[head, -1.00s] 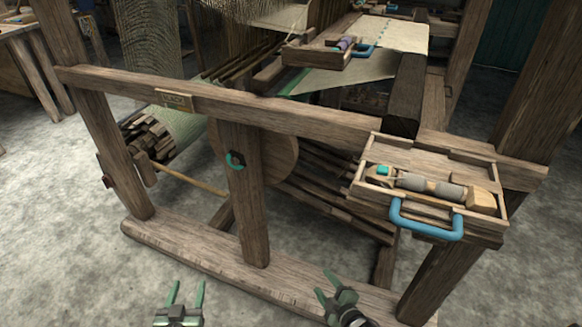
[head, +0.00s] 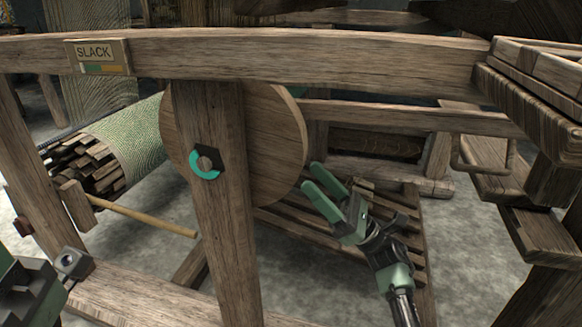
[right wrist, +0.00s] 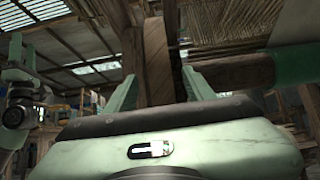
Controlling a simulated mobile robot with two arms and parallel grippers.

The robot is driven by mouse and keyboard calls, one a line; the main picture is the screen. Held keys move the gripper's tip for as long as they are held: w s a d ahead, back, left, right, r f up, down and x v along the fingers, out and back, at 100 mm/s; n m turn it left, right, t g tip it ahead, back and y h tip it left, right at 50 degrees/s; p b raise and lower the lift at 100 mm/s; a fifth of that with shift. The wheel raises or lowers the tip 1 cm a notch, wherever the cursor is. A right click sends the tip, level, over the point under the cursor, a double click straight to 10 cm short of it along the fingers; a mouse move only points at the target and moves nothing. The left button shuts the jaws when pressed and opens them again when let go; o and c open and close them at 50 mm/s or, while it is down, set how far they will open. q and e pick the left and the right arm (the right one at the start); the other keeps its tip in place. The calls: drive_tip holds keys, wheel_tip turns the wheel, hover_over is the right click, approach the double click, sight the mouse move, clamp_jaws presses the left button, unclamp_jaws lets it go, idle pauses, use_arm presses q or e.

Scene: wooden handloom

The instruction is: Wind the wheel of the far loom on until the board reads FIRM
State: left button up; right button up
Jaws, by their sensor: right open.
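The board (head: 95,56) on the loom's long top rail reads SLACK, with a coloured strip below the word. The wheel (head: 275,150) is a round wooden disc, partly hidden behind an upright post (head: 222,235). A teal and black hub (head: 205,163) shows on the post. My right gripper (head: 314,180) is open at the wheel's right edge, its fingertips pointing up and left. In the right wrist view, the fingers (right wrist: 162,90) stand apart with wood between or beyond them; I cannot tell if they straddle the rim. My left gripper (head: 28,290) is cut off at the lower left.
A cloth-covered roller (head: 125,135) with wooden slats lies left of the wheel. A wooden handle (head: 150,217) sticks out below it. Slatted treadles (head: 340,250) lie behind my right gripper. A wooden tray (head: 540,95) juts out at the upper right.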

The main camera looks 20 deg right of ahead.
sight(293, 157)
drive_tip(key=b+x, duration=0.1)
drive_tip(key=x, duration=0.6)
drive_tip(key=shift+a+r, duration=0.15)
drive_tip(key=shift+r, duration=0.05)
clamp_jaws()
idle(1.2)
